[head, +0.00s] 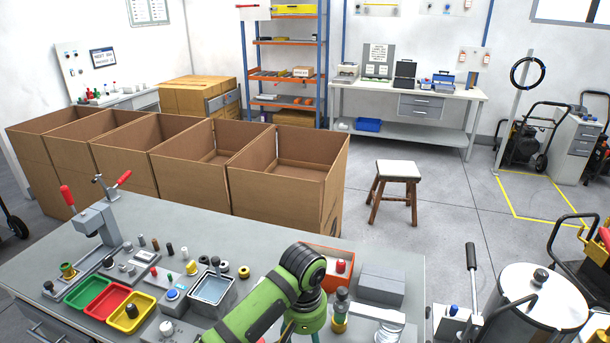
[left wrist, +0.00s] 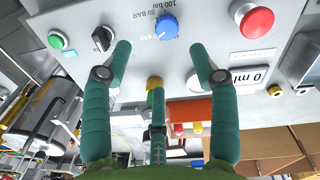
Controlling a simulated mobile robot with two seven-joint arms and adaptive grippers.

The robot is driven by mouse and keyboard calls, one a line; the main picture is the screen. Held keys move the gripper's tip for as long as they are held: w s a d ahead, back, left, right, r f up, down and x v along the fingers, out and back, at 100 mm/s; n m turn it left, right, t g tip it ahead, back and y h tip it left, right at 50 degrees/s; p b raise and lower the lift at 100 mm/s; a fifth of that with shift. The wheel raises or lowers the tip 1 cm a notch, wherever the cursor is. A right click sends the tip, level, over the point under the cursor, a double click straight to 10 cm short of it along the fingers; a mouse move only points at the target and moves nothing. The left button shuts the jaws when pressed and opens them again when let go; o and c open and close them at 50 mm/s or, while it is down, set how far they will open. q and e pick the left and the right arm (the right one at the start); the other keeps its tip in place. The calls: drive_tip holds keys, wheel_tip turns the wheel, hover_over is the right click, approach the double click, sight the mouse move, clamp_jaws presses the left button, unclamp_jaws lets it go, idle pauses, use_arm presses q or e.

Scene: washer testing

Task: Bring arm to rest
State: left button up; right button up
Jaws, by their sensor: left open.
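My left arm (head: 265,308), green with black joints, rises from the bottom edge in the head view and bends over the front of the grey workbench (head: 190,228). Its gripper is not seen clearly there. Beyond the fingertips is a light grey control panel (left wrist: 220,35) with a blue knob (left wrist: 166,27), a red button (left wrist: 257,22), a black switch (left wrist: 102,38) and a display (left wrist: 245,77). I cannot tell whether the fingers touch it. My right gripper is not in view.
Green (head: 87,292), red (head: 105,303) and yellow (head: 131,312) trays and small parts crowd the bench. An orange box (head: 328,264) and grey block (head: 381,284) lie beside my arm. A steel tank (head: 536,304) stands right. Cardboard boxes (head: 280,188) line the bench's far side.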

use_arm(q)
drive_tip(key=s+f+m+h, duration=0.1)
drive_tip(key=s+f+h, duration=0.1)
drive_tip(key=s+f, duration=0.45)
drive_tip(key=s+a+t+y, duration=0.2)
drive_tip(key=s+a+t, duration=0.2)
drive_tip(key=s+a, duration=1.4)
wheel_tip(320, 180, down, 26)
drive_tip(key=s+a+m+g+b, duration=0.1)
drive_tip(key=s+a+g+b, duration=0.1)
drive_tip(key=b, duration=0.1)
drive_tip(key=s+a+f+g+b, duration=0.1)
drive_tip(key=s+a+f+b, duration=0.1)
drive_tip(key=s+f, duration=1.3)
drive_tip(key=shift+a+f+b, duration=0.3)
drive_tip(key=shift+f+b, duration=0.2)
drive_tip(key=shift+f, duration=0.35)
drive_tip(key=shift+s, duration=0.1)
